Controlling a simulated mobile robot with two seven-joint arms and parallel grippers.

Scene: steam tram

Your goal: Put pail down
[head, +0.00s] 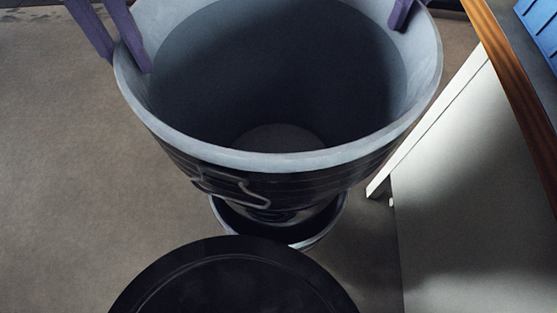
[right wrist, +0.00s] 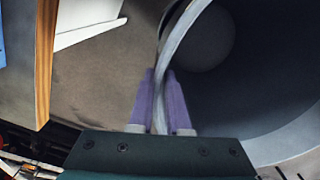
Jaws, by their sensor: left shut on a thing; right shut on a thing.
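The pail (head: 290,160) is a large grey round vessel with a pale rim and dark bands around its outside. It fills the middle of the head view, mouth up, and looks empty. My left gripper (head: 129,62) is shut on its rim at the upper left, one purple finger inside and one outside. My right gripper (head: 402,14) is at the rim at the upper right, mostly cut off there. In the right wrist view the right gripper (right wrist: 159,105) is shut on the pail's rim (right wrist: 172,50), one finger on each side.
A smaller pale-rimmed round thing (head: 328,238) shows below the pail; I cannot tell whether they touch. A white panel (head: 470,190) with a brown wooden edge (head: 520,90) stands close on the right, with something blue (head: 540,25) beyond. Brownish floor (head: 70,180) is clear on the left.

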